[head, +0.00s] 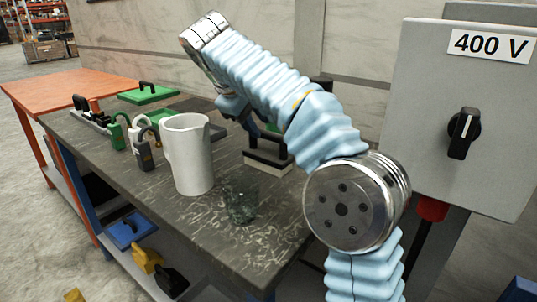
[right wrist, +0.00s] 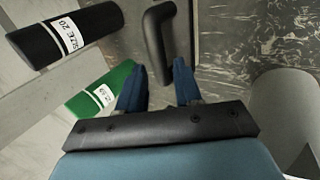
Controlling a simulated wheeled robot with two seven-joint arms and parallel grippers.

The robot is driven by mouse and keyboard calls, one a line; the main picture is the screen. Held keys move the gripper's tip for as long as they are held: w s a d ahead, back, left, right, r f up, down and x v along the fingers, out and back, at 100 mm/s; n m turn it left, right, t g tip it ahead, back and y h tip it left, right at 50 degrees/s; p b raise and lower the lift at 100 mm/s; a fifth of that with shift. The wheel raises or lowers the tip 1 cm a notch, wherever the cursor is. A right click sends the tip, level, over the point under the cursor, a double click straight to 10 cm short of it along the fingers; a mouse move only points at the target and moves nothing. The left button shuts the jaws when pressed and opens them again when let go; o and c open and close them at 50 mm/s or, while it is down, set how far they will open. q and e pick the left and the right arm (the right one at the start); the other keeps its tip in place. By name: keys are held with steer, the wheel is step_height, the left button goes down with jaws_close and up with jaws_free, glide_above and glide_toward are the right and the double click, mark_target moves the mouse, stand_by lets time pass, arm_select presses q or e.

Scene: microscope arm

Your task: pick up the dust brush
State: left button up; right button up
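The dust brush (head: 268,161) appears to be the dark block with a pale lower strip and a black handle, standing on the dark table right of the white jug. My right forearm and gripper partly hide it. In the right wrist view a black curved handle (right wrist: 158,30), probably the brush's, stands just beyond my fingertips, lined up with the gap. My right gripper (right wrist: 160,72) is open, its two blue fingers apart with nothing between them. In the head view it hangs above the table, close to the brush. My left gripper is not in view.
A white jug (head: 190,153) stands left of the brush, with a clear glass-like item (head: 241,207) in front. Padlocks (head: 142,140) stand farther left. A grey 400 V cabinet (head: 455,110) stands at the right. Labelled black (right wrist: 65,35) and green (right wrist: 105,92) items show in the wrist view.

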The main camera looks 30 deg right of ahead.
mark_target(267, 133)
steer(key=b+x, duration=0.1)
steer(key=x, duration=0.5)
steer(key=shift+s+d, duration=0.1)
steer(key=shift+s, duration=0.1)
steer(key=shift+c, duration=0.3)
jaws_close()
